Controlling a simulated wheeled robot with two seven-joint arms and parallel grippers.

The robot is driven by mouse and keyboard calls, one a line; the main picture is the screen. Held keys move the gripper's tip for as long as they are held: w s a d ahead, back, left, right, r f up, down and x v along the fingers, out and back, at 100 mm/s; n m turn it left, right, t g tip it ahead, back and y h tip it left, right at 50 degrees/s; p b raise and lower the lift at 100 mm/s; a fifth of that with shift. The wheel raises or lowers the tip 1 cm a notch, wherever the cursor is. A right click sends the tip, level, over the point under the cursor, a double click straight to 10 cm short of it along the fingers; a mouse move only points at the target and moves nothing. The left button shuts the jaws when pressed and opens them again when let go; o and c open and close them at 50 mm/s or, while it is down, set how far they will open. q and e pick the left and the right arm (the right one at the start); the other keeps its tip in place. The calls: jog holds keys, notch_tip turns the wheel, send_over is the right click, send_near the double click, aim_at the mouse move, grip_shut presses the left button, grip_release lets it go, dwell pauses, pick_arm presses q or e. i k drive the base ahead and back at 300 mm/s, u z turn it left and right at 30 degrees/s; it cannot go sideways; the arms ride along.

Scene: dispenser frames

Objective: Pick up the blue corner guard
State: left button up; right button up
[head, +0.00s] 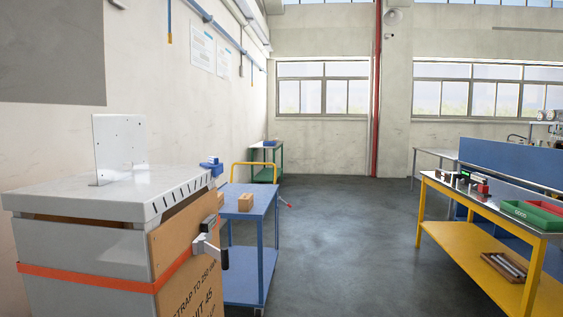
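A small blue piece (211,167) shows just past the far right corner of the white cabinet top, above the blue cart. It may be the blue corner guard; it is small, and I cannot tell what it rests on. Another small blue item (270,143) lies on the green table at the back and is too far off to identify. Neither of my grippers is in view.
A white-topped cabinet (55,193) with an orange strap (90,280) and a cardboard panel (185,265) stands at left. Behind it is a blue cart (262,207) holding a small box (246,202). A yellow workbench (485,208) stands right. The floor between (345,235) is clear.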

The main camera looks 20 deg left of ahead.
aim_at(213, 163)
jog(key=u, duration=0.2)
jog(key=i, duration=1.75)
jog(key=u, duration=0.95)
